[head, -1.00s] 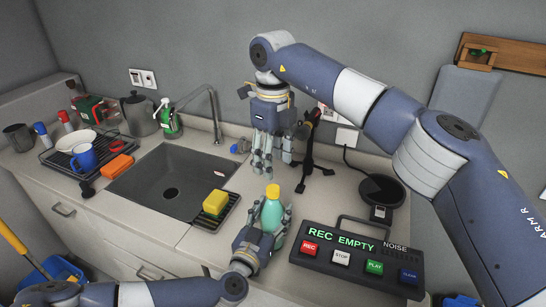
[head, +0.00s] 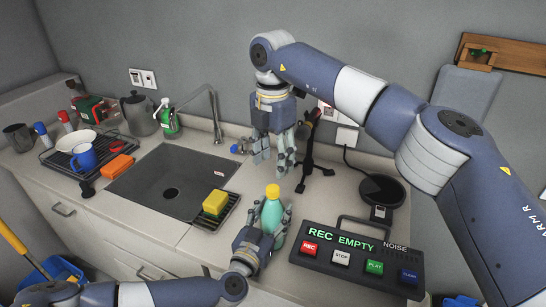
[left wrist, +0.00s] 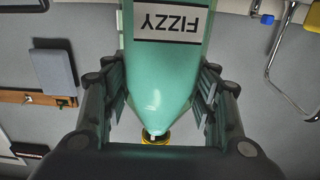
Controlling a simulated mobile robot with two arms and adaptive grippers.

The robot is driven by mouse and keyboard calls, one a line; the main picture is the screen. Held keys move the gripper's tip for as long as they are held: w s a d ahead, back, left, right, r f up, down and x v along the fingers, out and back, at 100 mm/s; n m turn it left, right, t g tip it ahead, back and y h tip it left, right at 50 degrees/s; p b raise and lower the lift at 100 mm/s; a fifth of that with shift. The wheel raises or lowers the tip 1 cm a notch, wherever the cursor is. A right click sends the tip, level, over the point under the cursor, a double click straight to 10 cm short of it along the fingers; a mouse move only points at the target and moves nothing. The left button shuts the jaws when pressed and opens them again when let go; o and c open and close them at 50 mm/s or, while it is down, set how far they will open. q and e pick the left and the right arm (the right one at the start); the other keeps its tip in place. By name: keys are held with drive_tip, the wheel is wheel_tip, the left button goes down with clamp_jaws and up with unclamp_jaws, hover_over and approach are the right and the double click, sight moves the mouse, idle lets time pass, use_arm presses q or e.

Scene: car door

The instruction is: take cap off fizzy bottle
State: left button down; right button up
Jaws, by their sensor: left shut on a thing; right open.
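The fizzy bottle (head: 272,216) is teal green and upright in the head view, with its yellow cap (head: 272,190) on top. My left gripper (head: 268,222) is shut around the bottle's body, near the front edge of the counter. In the left wrist view the bottle (left wrist: 160,75) appears upside down between the fingers, with a FIZZY label and the yellow cap (left wrist: 154,140) at the lower end, partly hidden by the gripper. My right gripper (head: 271,162) points down, open and empty, above and behind the cap, apart from it.
Left of the bottle are a yellow sponge (head: 215,202) on a rack and the sink (head: 165,180). A recorder (head: 355,258) with several buttons lies to the right. A black stand (head: 307,172) and a round black pad (head: 381,190) are behind.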

sight(273, 188)
drive_tip(key=m, duration=0.4)
drive_tip(key=shift+m, duration=0.4)
drive_tip(key=shift+f, duration=4.05)
drive_tip(key=shift+c, duration=0.5)
drive_tip(key=c, duration=1)
